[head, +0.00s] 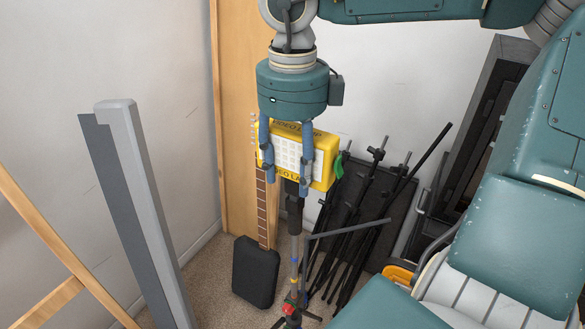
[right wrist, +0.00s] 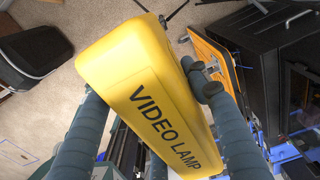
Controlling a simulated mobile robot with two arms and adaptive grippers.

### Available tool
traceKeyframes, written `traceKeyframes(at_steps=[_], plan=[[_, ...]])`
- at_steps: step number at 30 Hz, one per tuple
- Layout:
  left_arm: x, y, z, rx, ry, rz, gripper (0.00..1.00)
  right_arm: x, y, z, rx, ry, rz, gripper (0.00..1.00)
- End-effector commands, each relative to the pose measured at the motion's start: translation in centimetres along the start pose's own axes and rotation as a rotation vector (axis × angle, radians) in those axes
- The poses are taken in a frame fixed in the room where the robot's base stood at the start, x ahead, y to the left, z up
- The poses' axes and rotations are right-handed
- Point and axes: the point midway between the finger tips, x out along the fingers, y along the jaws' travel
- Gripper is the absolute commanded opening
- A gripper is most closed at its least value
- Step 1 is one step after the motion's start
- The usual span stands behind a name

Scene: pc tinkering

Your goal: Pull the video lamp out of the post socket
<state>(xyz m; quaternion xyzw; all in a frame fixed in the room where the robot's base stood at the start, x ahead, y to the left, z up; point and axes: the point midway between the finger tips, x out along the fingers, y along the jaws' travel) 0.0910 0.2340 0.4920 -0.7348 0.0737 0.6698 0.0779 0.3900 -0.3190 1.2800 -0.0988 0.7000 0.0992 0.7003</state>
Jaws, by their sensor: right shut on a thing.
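The video lamp (head: 322,172) is a yellow box with a white grid of light panels on its front. In the right wrist view its yellow side (right wrist: 150,90) shows the words VIDEO LAMP. My right gripper (head: 287,178) comes down from above and is shut on the lamp, one finger on each side. Under the lamp stands the post (head: 294,205), dark at its top. The joint between lamp and post socket is partly hidden, so I cannot tell whether the lamp is still seated. The lamp looks slightly tilted. My left gripper is out of view.
A guitar neck (head: 262,210) and a black case (head: 256,272) stand left of the post. Several black stands (head: 350,230) lean behind it at the right. A tall grey panel (head: 140,200) stands at the left. A wooden board (head: 235,120) is behind.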

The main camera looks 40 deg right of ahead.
Motion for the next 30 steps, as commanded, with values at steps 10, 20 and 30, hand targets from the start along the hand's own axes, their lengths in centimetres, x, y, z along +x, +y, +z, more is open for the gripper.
traceKeyframes(at_steps=[10,20,30], plan=[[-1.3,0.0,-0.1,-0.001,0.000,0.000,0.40,-2.0,-0.1,0.1,0.001,-0.003,-0.002,0.08],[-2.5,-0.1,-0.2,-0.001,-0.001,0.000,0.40,-3.9,0.0,0.0,0.000,-0.001,-0.001,0.08],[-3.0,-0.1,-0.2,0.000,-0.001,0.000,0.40,-4.8,0.0,0.0,0.000,-0.001,-0.001,0.08]])
